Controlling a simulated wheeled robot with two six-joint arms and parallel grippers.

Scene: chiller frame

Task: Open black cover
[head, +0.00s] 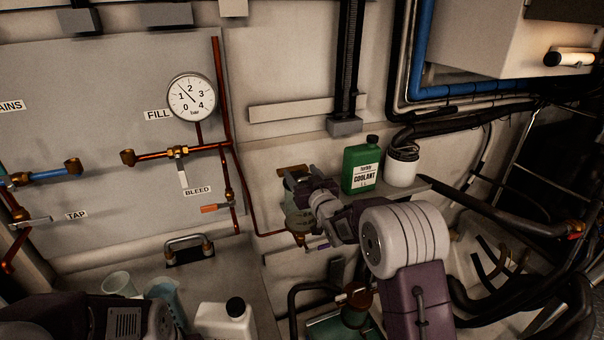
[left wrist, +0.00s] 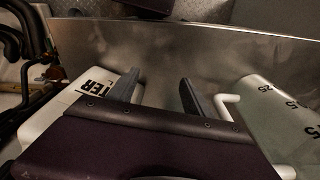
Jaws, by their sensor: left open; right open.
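Two black items could be the black cover, and I cannot tell which it is. One is a flat black plate (head: 190,256) under a silver handle (head: 187,241) on the worktop. The other is the black lid (head: 404,152) on the white pot (head: 401,172) at right; it looks closed. My right gripper (head: 299,184) is left of the coolant bottle, apart from both; its fingertips are hard to make out. My left gripper (left wrist: 157,88) is open and empty in the left wrist view, above the metal worktop (left wrist: 210,55), between a white bottle (left wrist: 85,95) and a graduated jug (left wrist: 265,115).
A green coolant bottle (head: 362,168) stands beside the pot. Copper pipes (head: 221,120) and a gauge (head: 191,97) line the wall. The white bottle (head: 226,319), a blue-tinted jug (head: 165,292) and a clear cup (head: 119,284) crowd the front. Black hoses (head: 510,212) cross the right.

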